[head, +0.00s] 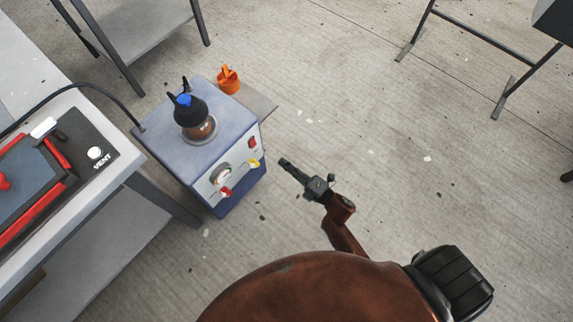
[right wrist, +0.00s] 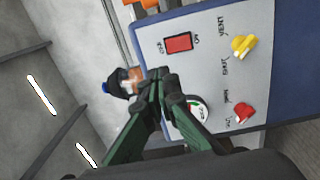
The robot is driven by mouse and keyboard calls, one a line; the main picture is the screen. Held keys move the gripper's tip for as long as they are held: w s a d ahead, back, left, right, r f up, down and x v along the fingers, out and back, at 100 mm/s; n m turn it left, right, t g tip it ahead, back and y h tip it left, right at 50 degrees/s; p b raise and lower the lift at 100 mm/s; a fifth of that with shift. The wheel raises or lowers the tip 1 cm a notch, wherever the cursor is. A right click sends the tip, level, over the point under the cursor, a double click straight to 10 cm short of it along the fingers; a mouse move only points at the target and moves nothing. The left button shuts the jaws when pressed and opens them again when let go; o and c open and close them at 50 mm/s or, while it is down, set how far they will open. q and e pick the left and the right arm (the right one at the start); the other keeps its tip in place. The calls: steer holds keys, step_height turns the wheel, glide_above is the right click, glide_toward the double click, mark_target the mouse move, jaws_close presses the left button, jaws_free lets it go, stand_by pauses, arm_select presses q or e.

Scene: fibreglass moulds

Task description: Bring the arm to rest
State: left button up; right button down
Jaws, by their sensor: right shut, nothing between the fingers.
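My right gripper (head: 286,164) is shut and empty. In the head view it is in the air over the floor, just right of a blue-grey pump box (head: 165,140), and points at it. In the right wrist view the closed fingertips (right wrist: 160,82) lie in front of the box's panel (right wrist: 205,50); whether they touch it I cannot tell. My left gripper is not in view.
The panel has a gauge (head: 219,173), a red switch (head: 252,142), a yellow valve handle (head: 254,163) and a red one (head: 225,192).

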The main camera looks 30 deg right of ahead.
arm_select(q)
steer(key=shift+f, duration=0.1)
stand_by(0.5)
